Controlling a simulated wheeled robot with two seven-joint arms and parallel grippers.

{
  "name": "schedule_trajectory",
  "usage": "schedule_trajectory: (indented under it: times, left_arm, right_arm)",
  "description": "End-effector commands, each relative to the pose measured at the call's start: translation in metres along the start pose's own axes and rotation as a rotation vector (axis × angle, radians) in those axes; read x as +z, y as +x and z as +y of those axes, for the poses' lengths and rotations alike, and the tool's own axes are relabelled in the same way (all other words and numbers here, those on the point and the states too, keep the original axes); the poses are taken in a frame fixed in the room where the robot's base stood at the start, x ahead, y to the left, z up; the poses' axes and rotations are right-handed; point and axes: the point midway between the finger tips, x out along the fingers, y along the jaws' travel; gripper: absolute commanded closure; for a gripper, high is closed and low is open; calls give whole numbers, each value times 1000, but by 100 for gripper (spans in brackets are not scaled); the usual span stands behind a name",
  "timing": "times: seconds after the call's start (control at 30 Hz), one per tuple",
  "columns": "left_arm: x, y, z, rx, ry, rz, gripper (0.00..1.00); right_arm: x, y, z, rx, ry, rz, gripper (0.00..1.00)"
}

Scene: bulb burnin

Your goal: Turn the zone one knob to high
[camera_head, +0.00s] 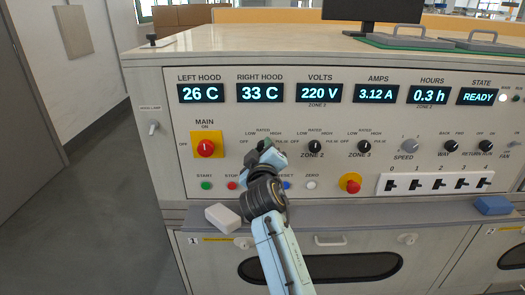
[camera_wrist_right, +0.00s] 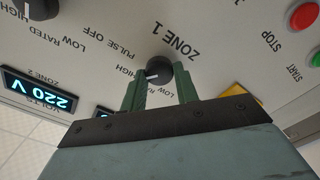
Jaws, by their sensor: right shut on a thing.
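The zone one knob (camera_wrist_right: 158,68) is a round black knob with a white pointer mark on the panel. My right gripper (camera_wrist_right: 160,84) reaches it, with one green finger on each side, shut on it. The white mark faces left and slightly down in the wrist view, towards the HIGH label (camera_wrist_right: 125,72); I cannot tell if it lines up exactly. In the head view my right gripper (camera_head: 270,152) hides most of this knob and part of its labels. My left gripper is not in view.
The zone two knob (camera_head: 314,146) and zone three knob (camera_head: 364,146) sit to the right. The red main switch (camera_head: 206,147) is to the left. START (camera_head: 206,185) and STOP (camera_head: 231,185) buttons lie below. A white block (camera_head: 223,218) rests on the ledge beside my arm.

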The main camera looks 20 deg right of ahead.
Motion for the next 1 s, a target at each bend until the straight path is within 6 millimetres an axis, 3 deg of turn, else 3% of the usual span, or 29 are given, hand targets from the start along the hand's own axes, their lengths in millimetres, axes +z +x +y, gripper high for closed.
schedule_trajectory:
  times: [0.03, 0.07, 0.23, 0.63, 1.0]
  left_arm:
    - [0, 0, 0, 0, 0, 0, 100]
    - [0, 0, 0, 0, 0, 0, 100]
    - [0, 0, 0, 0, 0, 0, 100]
    - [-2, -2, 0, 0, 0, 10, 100]
    - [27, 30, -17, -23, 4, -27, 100]
  right_arm:
    - [0, 0, -1, -1, 0, -1, 93]
    - [0, 0, -1, -1, 0, 0, 69]
    - [0, 0, -1, -1, -1, 0, 48]
    - [0, -9, 0, -1, 0, 0, 48]
    - [0, -78, 0, -3, 1, -3, 48]
